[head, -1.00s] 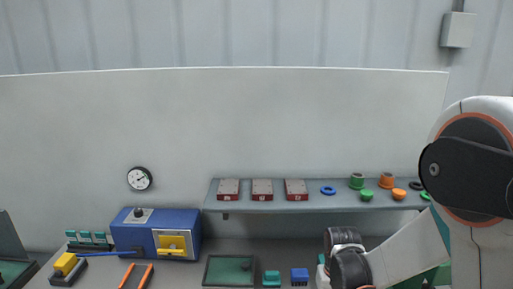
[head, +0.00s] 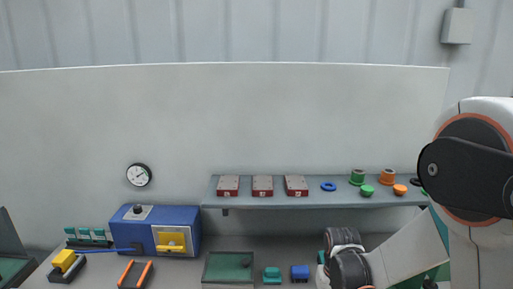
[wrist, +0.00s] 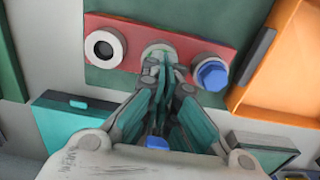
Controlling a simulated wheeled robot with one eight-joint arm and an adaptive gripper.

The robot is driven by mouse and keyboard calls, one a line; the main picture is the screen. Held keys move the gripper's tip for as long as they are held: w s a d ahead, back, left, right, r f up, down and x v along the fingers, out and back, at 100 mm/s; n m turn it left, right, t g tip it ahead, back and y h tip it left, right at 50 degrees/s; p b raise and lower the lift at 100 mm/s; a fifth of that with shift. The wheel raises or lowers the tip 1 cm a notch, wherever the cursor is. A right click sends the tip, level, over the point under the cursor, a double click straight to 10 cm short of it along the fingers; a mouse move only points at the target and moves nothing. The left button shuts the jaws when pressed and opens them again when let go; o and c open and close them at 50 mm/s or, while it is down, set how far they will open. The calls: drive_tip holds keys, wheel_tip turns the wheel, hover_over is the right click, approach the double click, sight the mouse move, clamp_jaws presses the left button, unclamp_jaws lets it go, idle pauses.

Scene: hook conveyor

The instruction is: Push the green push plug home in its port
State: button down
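In the wrist view, a red port panel (wrist: 130,27) carries a row of ports. The left port (wrist: 105,48) is a pale ring with a dark, empty-looking hole. The right port holds a blue hexagonal plug (wrist: 212,74). My gripper (wrist: 161,66) has its two teal-padded fingers drawn together, with the tips in front of the middle port (wrist: 158,49), touching or very near it. The fingers cover most of that port, so the green push plug cannot be made out there. In the head view, my gripper is out of sight.
An orange tray (wrist: 275,60) lies right of the panel, and a teal box (wrist: 80,118) lies left below it in the wrist view. In the head view, a shelf (head: 310,198) with several parts hangs over the bench, and a blue machine (head: 185,217) stands at left.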

drive_tip(key=shift+f, duration=0.25)
drive_tip(key=shift+r+p, duration=2.1)
drive_tip(key=shift+r, duration=1.45)
drive_tip(key=shift+s+r+b, duration=0.15)
drive_tip(key=shift+r+b, duration=0.15)
drive_tip(key=shift+r, duration=0.05)
drive_tip(key=s+r+t+b, duration=0.3)
drive_tip(key=s+b, duration=0.2)
drive_tip(key=s, duration=0.2)
drive_tip(key=s+r+t+b, duration=0.4)
drive_tip(key=s+b, duration=0.1)
drive_tip(key=s, duration=0.2)
drive_tip(key=shift+s+r, duration=0.3)
drive_tip(key=shift+s, duration=0.05)
